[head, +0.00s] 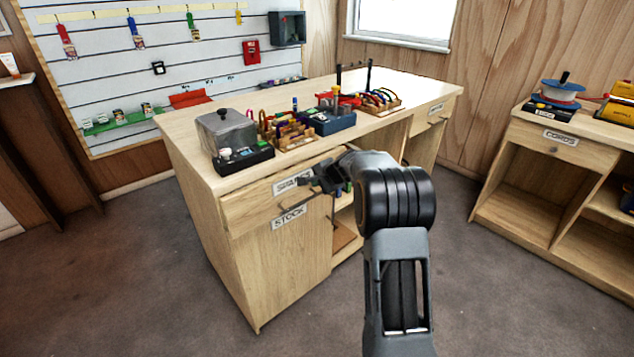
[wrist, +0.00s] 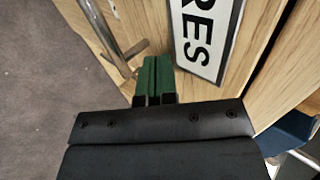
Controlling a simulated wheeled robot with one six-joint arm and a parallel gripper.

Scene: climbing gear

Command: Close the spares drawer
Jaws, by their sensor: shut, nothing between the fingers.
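The spares drawer (head: 250,207) is at the upper left of the desk's front, with a white label (head: 291,183) partly covered by my gripper. The drawer front seems to stand out a little; a dark gap runs along its edge in the wrist view. Its bar handle (wrist: 110,38) and the label's end, "RES" (wrist: 198,35), show in the wrist view. My gripper (head: 322,180) is in front of the drawer's right part. Its green fingers (wrist: 157,78) are together and empty, pointing at the drawer front beside the label and handle. I cannot tell whether they touch it.
Below the drawer is a cupboard door marked STOCK (head: 289,217). The desk top (head: 190,145) bears a grey box (head: 227,131), racks of tools and a blue box (head: 331,121). A cabinet marked CORDS (head: 560,137) stands at the right. The floor in front is clear.

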